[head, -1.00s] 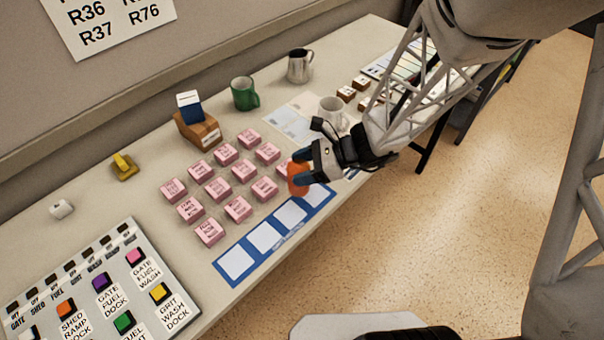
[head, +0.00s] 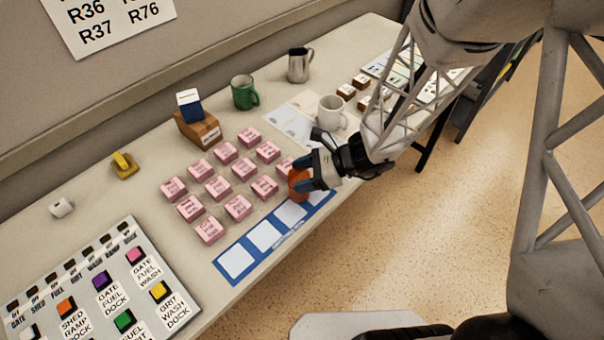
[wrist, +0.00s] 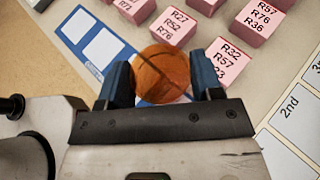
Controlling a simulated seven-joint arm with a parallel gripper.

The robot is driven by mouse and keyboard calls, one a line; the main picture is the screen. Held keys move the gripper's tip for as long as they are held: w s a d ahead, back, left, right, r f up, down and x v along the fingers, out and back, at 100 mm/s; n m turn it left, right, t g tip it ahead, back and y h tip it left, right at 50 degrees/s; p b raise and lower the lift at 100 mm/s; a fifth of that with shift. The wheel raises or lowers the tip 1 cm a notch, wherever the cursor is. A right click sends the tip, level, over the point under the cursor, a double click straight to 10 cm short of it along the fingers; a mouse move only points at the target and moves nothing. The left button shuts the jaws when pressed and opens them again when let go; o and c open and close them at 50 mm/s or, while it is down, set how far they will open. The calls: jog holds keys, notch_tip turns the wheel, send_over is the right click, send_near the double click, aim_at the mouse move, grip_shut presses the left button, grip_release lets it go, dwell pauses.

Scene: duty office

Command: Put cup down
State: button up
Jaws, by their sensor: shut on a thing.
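My gripper (head: 306,178) is shut on a small rounded orange cup (head: 297,183), near the front edge of the desk. In the wrist view the cup (wrist: 161,72) is an orange-brown round shape with a dark line across it, between the two blue fingers of my gripper (wrist: 161,80). It stands over or on the blue strip with white squares (head: 265,235), beside the pink blocks. I cannot tell whether its base touches the surface. My fingers hide part of it.
Pink labelled blocks (head: 217,187) stand close to the left of my gripper. A white mug (head: 332,112), green mug (head: 243,93) and metal pitcher (head: 299,66) stand farther back. A button panel (head: 85,290) lies at the lower left.

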jog(key=shift+f, duration=0.1)
jog(key=o, duration=0.9)
jog(key=v, duration=1.2)
dwell(0.8)
